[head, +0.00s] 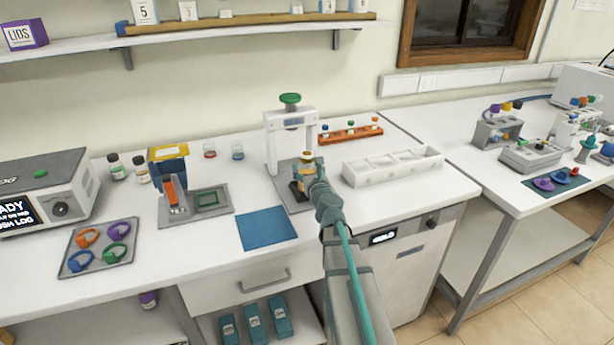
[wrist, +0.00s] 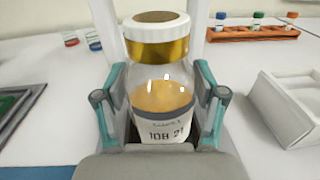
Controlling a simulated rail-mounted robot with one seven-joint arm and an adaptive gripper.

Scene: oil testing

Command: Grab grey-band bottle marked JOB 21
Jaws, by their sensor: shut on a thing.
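The bottle (wrist: 160,80) is clear glass with a white cap, a gold collar and amber contents. Its white label has a grey band along the top and dark text that looks like JOB 21. My gripper (wrist: 160,105) is shut on the bottle, one teal-edged finger on each side. In the head view, the bottle (head: 306,156) is upright at the white press stand with a green knob (head: 290,98), above its grey base plate (head: 283,197). My gripper (head: 308,183) comes from the front right and partly hides it. I cannot tell whether the bottle touches the plate.
An orange rack with small vials (head: 350,134) and a white divided tray (head: 392,167) stand to the right. A blue mat (head: 266,229) lies front left. Further left are a blue-and-yellow device (head: 168,165) and a tray of coloured rings (head: 98,247).

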